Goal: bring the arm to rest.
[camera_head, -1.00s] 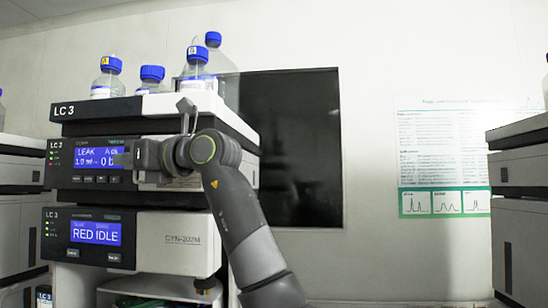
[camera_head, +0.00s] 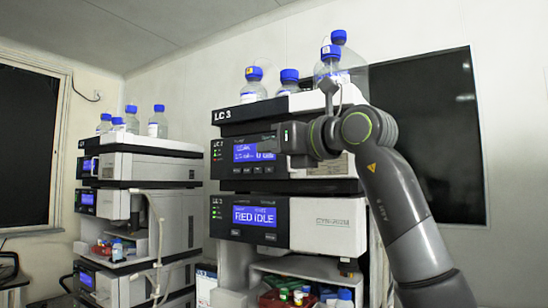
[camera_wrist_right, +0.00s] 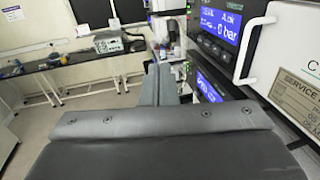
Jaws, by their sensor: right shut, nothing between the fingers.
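My right arm comes in from the lower right in the head view. Its gripper (camera_head: 268,144) is level with the upper module of the LC 3 stack (camera_head: 290,190) and covers part of that module's blue screen. In the right wrist view the closed fingers (camera_wrist_right: 158,85) point ahead, with nothing held between them. The stack's front and screens stand close on the right there. I cannot tell the exact gap between the gripper and the stack. My left gripper is not in view.
Blue-capped bottles (camera_head: 254,86) stand on top of the stack. Another instrument stack (camera_head: 150,168) with bottles stands at the left. Small vials (camera_head: 298,297) sit in a tray below. A dark wall panel (camera_head: 430,140) is behind my arm. A bench (camera_wrist_right: 80,65) lies across the room.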

